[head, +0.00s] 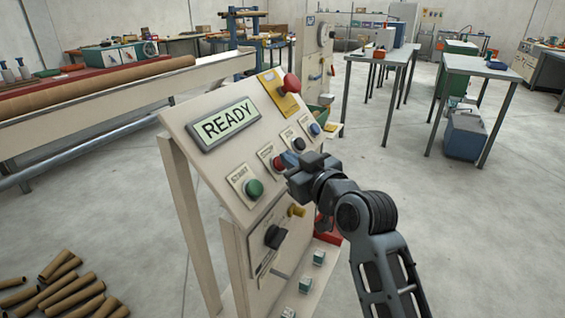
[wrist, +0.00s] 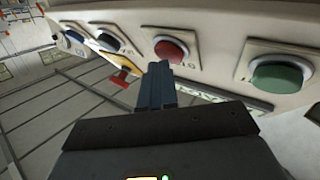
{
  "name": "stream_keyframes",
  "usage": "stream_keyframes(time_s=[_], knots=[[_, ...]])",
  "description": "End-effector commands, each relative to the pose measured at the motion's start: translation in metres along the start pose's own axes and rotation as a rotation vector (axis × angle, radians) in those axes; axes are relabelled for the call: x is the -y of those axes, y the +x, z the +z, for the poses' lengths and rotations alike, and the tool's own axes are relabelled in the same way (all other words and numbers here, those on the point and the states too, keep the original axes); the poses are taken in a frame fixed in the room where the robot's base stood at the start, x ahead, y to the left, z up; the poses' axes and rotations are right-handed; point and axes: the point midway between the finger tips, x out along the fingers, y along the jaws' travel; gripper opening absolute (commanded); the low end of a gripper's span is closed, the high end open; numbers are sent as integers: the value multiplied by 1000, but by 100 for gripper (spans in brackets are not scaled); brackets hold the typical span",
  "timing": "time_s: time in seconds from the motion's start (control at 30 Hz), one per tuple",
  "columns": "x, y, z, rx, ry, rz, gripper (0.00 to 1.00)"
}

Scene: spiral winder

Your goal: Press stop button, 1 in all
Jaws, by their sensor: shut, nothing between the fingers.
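The red stop button (head: 278,162) sits in the row on the sloped control panel (head: 186,117), between the green start button (head: 254,189) and a dark button (head: 299,144). My gripper (head: 290,172) is shut and empty, close in front of the panel beside the stop button. In the wrist view the stop button (wrist: 172,50) stands just beyond the shut fingertips (wrist: 158,72), slightly right of them. A small gap or contact between them cannot be told. The green button also shows in the wrist view (wrist: 277,76). The panel's display (head: 224,124) reads READY.
A larger red mushroom button (head: 291,83) on a yellow plate sits at the panel's top. A blue button (head: 314,129) ends the row. A black knob (head: 274,236) is below. Cardboard tubes (head: 72,290) lie on the floor at left.

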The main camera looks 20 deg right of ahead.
Motion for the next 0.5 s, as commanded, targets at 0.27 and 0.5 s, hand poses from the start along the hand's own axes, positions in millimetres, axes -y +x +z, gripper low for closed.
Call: stream_keyframes(time_s=[0.27, 0.5], knots=[[0, 0, 0, 2, 0, -1, 0], [-4, -7, -5, 3, 0, -1, 0]])
